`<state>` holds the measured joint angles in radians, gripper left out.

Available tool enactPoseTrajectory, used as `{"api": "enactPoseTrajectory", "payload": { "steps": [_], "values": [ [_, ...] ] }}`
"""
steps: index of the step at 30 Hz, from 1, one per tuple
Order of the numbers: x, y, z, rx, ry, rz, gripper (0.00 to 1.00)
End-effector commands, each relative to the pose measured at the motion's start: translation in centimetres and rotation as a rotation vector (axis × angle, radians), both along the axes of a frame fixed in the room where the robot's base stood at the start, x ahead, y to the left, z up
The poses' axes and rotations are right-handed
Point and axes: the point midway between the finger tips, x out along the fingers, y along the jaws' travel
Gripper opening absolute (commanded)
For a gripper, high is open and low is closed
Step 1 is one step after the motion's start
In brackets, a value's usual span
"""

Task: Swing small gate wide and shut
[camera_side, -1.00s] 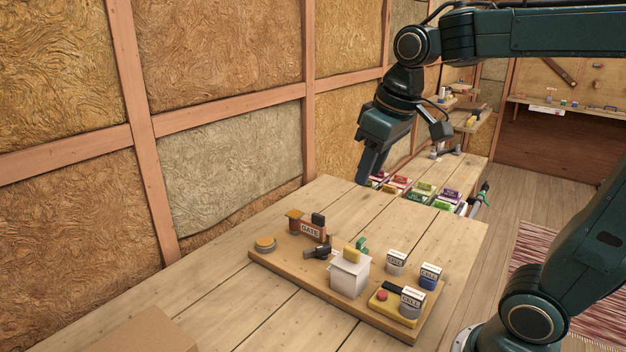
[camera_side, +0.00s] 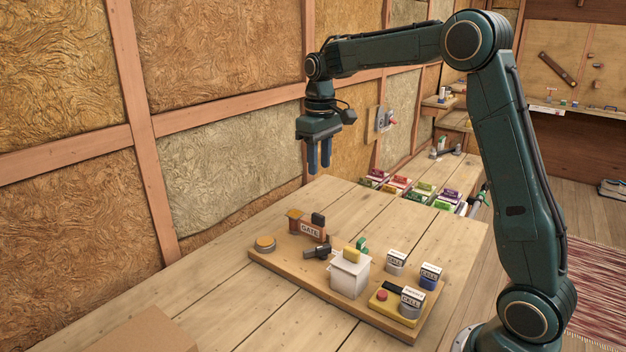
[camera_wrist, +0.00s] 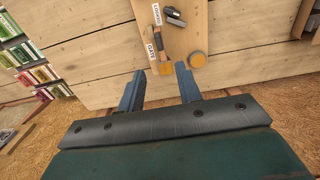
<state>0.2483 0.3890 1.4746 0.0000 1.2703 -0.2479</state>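The small gate (camera_side: 311,230) is an orange-brown panel with a white "GATE" label, standing at the back left of a wooden board (camera_side: 285,281). An orange-topped post (camera_side: 294,219) is at its left end and a dark block (camera_side: 318,220) at its right end. My gripper (camera_side: 319,171) is above and behind the gate, pointing down, with its two blue fingers apart and nothing between them. In the wrist view my open gripper (camera_wrist: 160,92) shows its fingertips just short of the gate (camera_wrist: 155,50), which lies beyond them.
Colored boxes (camera_side: 398,182) stand behind.

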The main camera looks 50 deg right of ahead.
Motion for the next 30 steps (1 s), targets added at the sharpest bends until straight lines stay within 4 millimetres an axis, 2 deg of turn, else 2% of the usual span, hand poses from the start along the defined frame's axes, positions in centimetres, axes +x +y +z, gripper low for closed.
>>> {"api": "enactPoseTrajectory", "payload": {
  "steps": [11,17,23,30],
  "values": [
    [0.4,-0.3,-0.6,0.002,0.009,0.0,0.35],
    [0.4,-0.3,-1.7,0.002,0.009,0.0,0.35],
    [0.3,-0.3,-4.1,0.003,0.011,0.0,0.35],
    [0.3,-0.3,-7.7,0.003,0.012,0.0,0.35]
  ]
}}
